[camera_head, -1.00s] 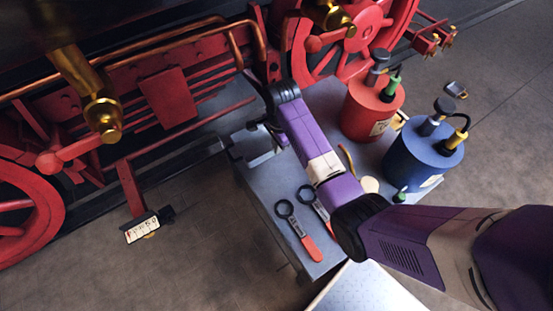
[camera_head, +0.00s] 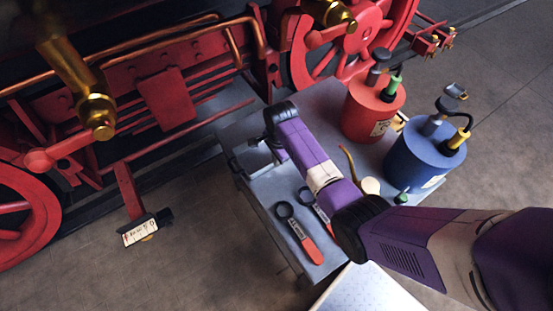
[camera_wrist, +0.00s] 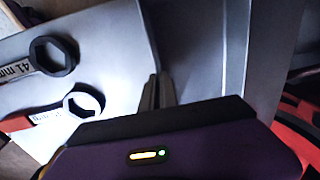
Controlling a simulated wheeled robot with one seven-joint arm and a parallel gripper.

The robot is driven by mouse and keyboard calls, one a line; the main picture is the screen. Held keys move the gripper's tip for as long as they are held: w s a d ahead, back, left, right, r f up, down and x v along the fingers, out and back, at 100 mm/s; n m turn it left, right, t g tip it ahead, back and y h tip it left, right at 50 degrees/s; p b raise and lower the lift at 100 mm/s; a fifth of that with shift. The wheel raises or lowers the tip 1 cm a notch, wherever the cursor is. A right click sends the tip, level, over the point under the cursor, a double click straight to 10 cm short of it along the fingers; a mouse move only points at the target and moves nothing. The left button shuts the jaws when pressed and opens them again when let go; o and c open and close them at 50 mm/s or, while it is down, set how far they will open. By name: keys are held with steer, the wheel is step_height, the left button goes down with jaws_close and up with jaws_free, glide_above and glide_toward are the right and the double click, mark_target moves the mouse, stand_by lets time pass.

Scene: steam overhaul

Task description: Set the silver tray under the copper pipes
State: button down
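The silver tray (camera_head: 247,158) lies at the left end of the grey table, by the locomotive. In the wrist view its plain grey floor (camera_wrist: 195,50) is right of the fingers. The copper pipes (camera_head: 150,46) run along the locomotive's red side at the upper left, beyond the tray. My gripper (camera_head: 272,148) is low at the tray's near edge and partly hidden by my arm. In the wrist view its fingers (camera_wrist: 157,88) are close together at the tray's rim and look closed on it; the exact contact is small and dim.
Two ring wrenches (camera_head: 298,232) lie on the table beside the tray. A red can (camera_head: 372,112) and a blue can (camera_head: 425,158) stand at its right. A brass fitting (camera_head: 98,110) hangs in front of the locomotive. The floor (camera_head: 200,260) left of the table is open.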

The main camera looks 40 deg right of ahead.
steer(key=c, duration=1.6)
jaws_free()
steer(key=shift+f, duration=0.1)
steer(key=shift+c, duration=0.2)
step_height(320, 180, up, 12)
steer(key=s+p, duration=0.1)
steer(key=p, duration=0.1)
steer(key=s+a+f+n+t, duration=0.3)
steer(key=s+a+f+n, duration=0.2)
steer(key=s+a+f, duration=0.2)
steer(key=s+a+r+n+t, duration=0.2)
steer(key=s+a+n+t, duration=0.25)
steer(key=s, duration=0.55)
steer(key=s+a+r+n+t, duration=0.2)
steer(key=s+r+n, duration=0.3)
steer(key=r, duration=0.7)
steer(key=s+a+r+n+t, duration=0.2)
steer(key=s+r+n+t, duration=0.2)
steer(key=s+r, duration=0.5)
step_height(320, 180, up, 4)
steer(key=shift+s+a+r+n, duration=0.2)
steer(key=shift+s+a+n, duration=0.1)
steer(key=shift+n, duration=0.55)
